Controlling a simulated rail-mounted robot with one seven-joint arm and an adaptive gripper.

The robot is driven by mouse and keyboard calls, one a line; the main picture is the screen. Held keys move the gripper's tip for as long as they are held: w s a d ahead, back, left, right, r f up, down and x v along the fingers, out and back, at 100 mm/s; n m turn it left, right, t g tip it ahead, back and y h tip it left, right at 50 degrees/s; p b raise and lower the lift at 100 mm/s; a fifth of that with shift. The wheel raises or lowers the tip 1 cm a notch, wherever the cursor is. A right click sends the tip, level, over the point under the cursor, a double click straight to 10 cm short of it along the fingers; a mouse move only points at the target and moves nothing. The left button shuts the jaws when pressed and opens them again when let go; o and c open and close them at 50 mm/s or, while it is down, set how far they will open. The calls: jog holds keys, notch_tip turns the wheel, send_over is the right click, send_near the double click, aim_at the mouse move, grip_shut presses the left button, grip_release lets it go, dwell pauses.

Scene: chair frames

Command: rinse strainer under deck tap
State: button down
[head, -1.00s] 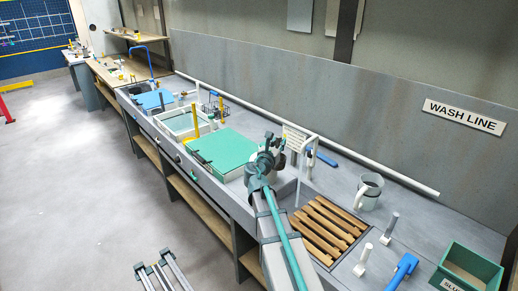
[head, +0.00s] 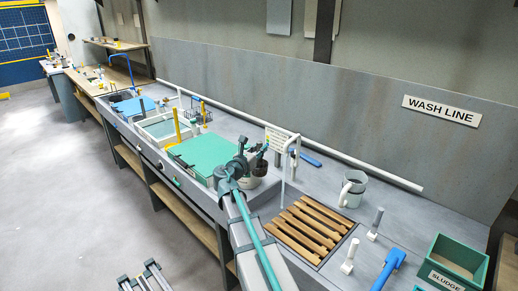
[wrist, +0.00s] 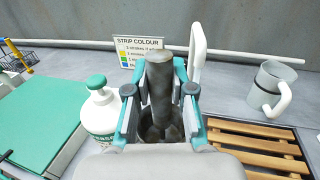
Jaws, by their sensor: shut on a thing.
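My gripper (wrist: 158,98) is shut on the dark grey handle of what looks like the strainer (wrist: 160,85). The handle stands upright between the fingers. A wider dark part shows below, mostly hidden by my gripper. In the head view my gripper (head: 240,165) is at the sink edge, left of the white deck tap (head: 297,146), with the dark held thing (head: 258,166) beside it. The tap's white curved spout (wrist: 198,45) rises behind and right of the fingers in the wrist view. A thin pale line, perhaps water, hangs below the tap in the head view.
A white bottle with a green pump (wrist: 101,112) stands close left of the fingers. A green board (head: 207,152) lies left, and a slatted wooden rack (head: 308,230) right. A white-handled jug (head: 353,188), upright pegs and a green sludge bin (head: 455,262) stand farther right.

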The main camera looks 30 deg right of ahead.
aim_at(259, 175)
jog(key=shift+f+b, duration=4.75)
jog(key=shift+f, duration=1.55)
jog(key=d+p, duration=0.1)
jog(key=d, duration=0.8)
jog(key=shift+s+r, duration=0.15)
jog(key=shift+s, duration=0.2)
jog(key=shift+a, duration=0.15)
jog(key=shift+w+a+p, duration=0.2)
jog(key=shift+a, duration=2)
jog(key=shift+w+a+p, duration=0.15)
jog(key=shift+a+p, duration=0.05)
jog(key=shift+a, duration=1.95)
